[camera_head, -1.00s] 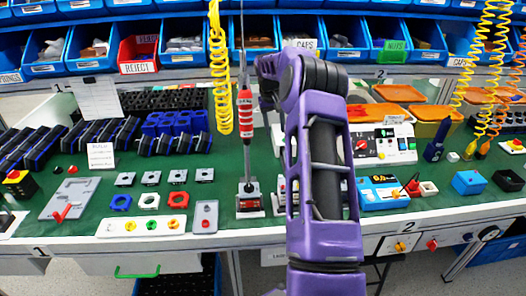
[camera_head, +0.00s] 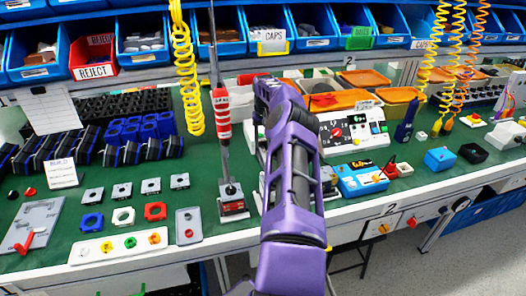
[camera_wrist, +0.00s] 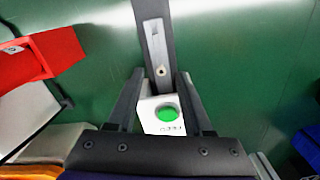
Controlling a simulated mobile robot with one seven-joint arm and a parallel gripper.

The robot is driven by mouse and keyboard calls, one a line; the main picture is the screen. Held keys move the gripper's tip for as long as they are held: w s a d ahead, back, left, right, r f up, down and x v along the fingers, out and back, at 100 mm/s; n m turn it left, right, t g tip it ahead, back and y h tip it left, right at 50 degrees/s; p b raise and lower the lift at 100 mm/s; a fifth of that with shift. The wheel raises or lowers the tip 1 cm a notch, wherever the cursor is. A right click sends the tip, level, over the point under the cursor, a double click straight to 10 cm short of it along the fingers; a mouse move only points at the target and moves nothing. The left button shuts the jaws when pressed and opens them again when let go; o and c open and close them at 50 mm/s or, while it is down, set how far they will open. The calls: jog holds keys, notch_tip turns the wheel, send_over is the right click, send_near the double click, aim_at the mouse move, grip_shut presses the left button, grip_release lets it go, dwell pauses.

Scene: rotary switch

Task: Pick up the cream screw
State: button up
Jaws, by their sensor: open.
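My gripper shows in the wrist view (camera_wrist: 160,76) with its two dark fingers apart and nothing held between them. A tiny pale, cream-looking round piece, possibly the cream screw (camera_wrist: 161,71), lies at the near end of a grey slotted strip, close to the line between the fingertips. I cannot tell its exact shape or its height below the fingers. In the head view my purple arm hides the gripper and the spot under it.
A white box with a green button (camera_wrist: 166,114) sits between the fingers. A red bin (camera_wrist: 40,58) lies to the left. In the head view, a red-and-white screwdriver (camera_head: 222,118) hangs left of my arm, and a blue device (camera_head: 362,180) stands right of it.

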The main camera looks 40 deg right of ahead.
notch_tip(320, 180, down, 2)
jog(key=shift+c, duration=0.2)
grip_shut()
jog(key=shift+r, duration=0.1)
dwell(0.3)
jog(key=shift+w+r, duration=0.1)
jog(key=shift+r, duration=0.45)
jog(key=shift+s+a, duration=0.45)
jog(key=shift+s, duration=0.35)
jog(key=shift+s+a, duration=0.45)
jog(key=shift+s, duration=0.35)
notch_tip(320, 180, up, 14)
jog(key=shift+s+a, duration=0.15)
jog(key=shift+s, duration=0.05)
